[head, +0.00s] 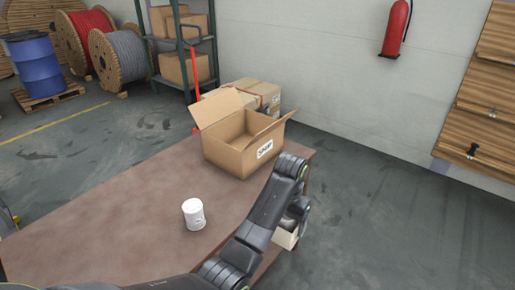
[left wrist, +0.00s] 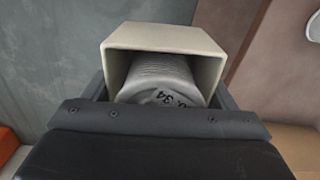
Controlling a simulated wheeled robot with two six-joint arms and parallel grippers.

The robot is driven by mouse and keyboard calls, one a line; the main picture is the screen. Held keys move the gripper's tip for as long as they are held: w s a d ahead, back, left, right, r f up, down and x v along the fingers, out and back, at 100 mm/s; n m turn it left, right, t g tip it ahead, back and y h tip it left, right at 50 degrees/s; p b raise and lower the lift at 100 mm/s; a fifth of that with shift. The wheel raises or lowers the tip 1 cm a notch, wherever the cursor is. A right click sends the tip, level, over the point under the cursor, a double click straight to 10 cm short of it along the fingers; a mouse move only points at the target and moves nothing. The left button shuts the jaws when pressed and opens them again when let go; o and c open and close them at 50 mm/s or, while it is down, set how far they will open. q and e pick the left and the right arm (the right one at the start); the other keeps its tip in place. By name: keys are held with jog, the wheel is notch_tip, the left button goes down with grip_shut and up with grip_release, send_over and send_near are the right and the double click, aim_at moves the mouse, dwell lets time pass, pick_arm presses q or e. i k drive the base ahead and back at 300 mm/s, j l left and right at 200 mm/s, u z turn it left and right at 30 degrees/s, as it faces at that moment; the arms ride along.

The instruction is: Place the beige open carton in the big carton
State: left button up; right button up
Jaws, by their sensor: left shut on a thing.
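The big carton (head: 228,158) is a brown cardboard box with open flaps and a white label, standing upright at the far end of the table. The beige open carton (head: 284,239) is small and mostly hidden behind my left arm, by the table's right edge. My left gripper (head: 296,212) is shut on it, to the right of and nearer than the big carton. In the left wrist view the beige open carton (left wrist: 164,38) sits between the jaws, with a grey ribbed cylinder marked 34 inside it. My right gripper is not in view.
A white can (head: 194,214) stands on the brown table (head: 120,225), left of my left arm. Taped cartons (head: 262,94) stand behind the big carton. A shelf rack (head: 183,55) is at the back. The floor to the right is clear.

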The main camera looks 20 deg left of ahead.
aim_at(244, 141)
jog(key=i+l+u, duration=0.1)
jog(key=i+l, duration=0.25)
jog(key=i, duration=0.2)
jog(key=i+l, duration=0.4)
jog(key=i, duration=0.5)
jog(key=i+l+u, duration=0.15)
jog(key=i, duration=0.35)
jog(key=i+l, duration=0.1)
jog(key=i, duration=0.45)
jog(key=u, duration=0.05)
